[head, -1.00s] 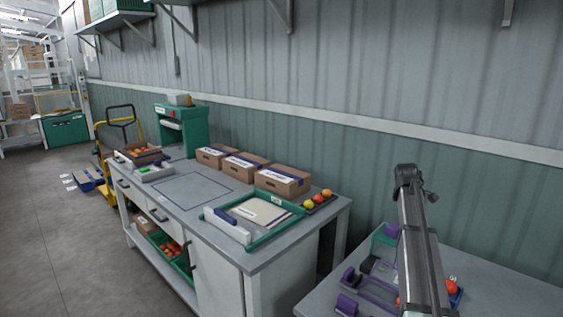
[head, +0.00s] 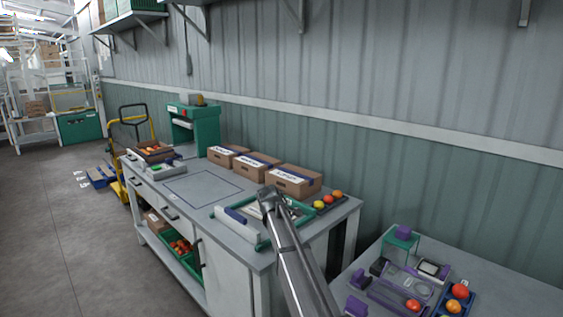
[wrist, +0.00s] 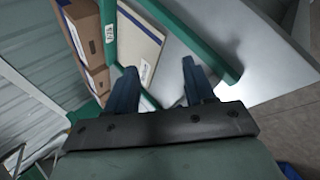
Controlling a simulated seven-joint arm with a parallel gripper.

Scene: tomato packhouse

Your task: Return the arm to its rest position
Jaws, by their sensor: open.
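My gripper (wrist: 158,85) shows in the wrist view with its two dark blue fingers apart and nothing between them. It is above the grey workbench (wrist: 215,45), over a green-framed tray (wrist: 185,22) that holds a cream pad (wrist: 138,48). In the head view my arm reaches up from the bottom edge, and its upper part covers some of the green tray (head: 306,213). The gripper itself cannot be made out in the head view.
Three cardboard boxes (head: 293,181) stand along the wall side of the bench (head: 190,207). Tomatoes (head: 327,200) sit in a dark holder at its right end. A second table (head: 490,282) at right carries purple fixtures and several tomatoes. Open floor (head: 60,220) lies at left.

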